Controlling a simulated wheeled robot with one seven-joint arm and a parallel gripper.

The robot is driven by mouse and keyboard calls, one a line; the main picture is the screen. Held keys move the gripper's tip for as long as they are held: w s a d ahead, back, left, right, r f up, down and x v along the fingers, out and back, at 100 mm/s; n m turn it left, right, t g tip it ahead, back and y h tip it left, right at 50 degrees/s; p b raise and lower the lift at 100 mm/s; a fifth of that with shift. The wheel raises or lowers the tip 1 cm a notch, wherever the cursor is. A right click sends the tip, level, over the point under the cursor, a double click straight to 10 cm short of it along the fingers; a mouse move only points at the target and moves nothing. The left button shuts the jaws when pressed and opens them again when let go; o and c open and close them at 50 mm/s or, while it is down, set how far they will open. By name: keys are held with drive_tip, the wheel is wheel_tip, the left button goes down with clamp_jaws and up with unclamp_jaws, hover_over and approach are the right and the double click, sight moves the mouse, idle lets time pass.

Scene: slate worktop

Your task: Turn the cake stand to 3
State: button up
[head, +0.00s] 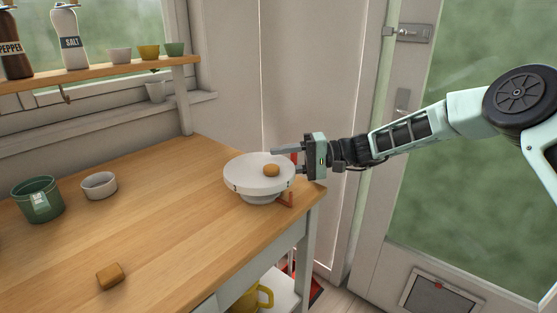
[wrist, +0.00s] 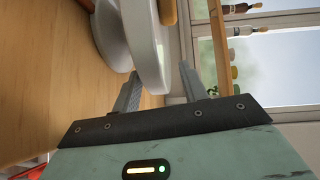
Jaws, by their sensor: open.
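The cake stand (head: 250,178) is a white round plate on a low foot near the worktop's right corner. A small brown cake (head: 271,170) sits on it, right of centre. Small dark marks show on its rim, too small to read. A reddish-brown pointer (head: 287,199) stands beside the stand at the front right. My gripper (head: 287,162) is open at the stand's right rim. In the wrist view my gripper (wrist: 158,82) has its fingers on either side of the white rim (wrist: 150,50). I cannot tell whether either finger touches it.
A green pot (head: 37,200) and a small white bowl (head: 99,185) stand at the left. A brown block (head: 110,276) lies at the front. A shelf (head: 110,70) with bottles and cups runs along the window. The middle of the wooden top is clear.

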drive_tip(key=shift+s+a+f, duration=0.1)
drive_tip(key=shift+a, duration=0.5)
clamp_jaws()
